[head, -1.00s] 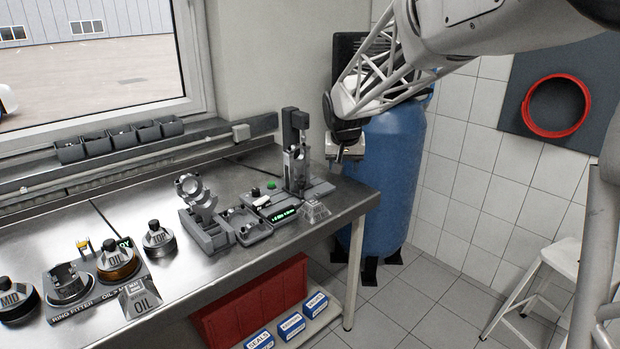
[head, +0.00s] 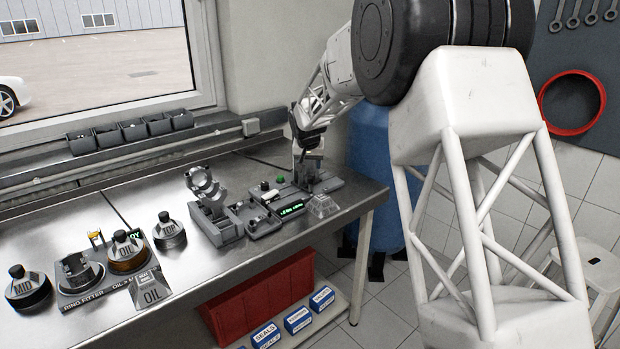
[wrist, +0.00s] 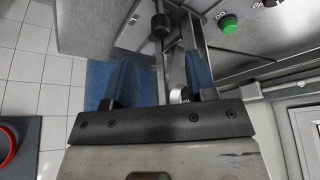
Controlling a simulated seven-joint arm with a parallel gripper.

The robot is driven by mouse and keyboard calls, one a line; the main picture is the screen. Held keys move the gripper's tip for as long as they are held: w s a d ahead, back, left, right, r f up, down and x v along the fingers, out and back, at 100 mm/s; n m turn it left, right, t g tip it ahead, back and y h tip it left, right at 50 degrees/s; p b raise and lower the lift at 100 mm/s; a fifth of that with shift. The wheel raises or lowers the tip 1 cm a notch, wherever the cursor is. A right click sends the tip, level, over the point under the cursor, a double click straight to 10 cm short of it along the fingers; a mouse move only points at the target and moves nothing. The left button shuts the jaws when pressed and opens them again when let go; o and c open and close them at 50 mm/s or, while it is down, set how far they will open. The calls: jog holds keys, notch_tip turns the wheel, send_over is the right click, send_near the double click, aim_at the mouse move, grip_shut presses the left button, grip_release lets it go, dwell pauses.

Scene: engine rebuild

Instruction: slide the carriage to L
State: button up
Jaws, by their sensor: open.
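The bench-end station (head: 325,186) with its upright column stands at the right end of the steel bench in the head view. My gripper (head: 306,148) is over this station and hides most of the column. In the wrist view my gripper (wrist: 160,72) is open, with a blue finger on each side. A metal rod with a black knob (wrist: 160,25) shows between and beyond the fingers. A small round silvery part (wrist: 179,95) shows near the right finger. I cannot make out for sure which part is the carriage, or any L mark. No contact is visible.
A clear angled block (head: 322,206) stands at the bench's front edge. A grey tray (head: 250,212) and a ring stand (head: 204,190) are to the left. The blue tank (head: 368,150) stands behind.

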aim_at(310, 177)
jog(key=shift+w+f, duration=0.15)
jog(key=shift+f, duration=0.05)
dwell(0.3)
jog(key=shift+x, duration=3.8)
jog(key=shift+c, duration=0.3)
grip_shut()
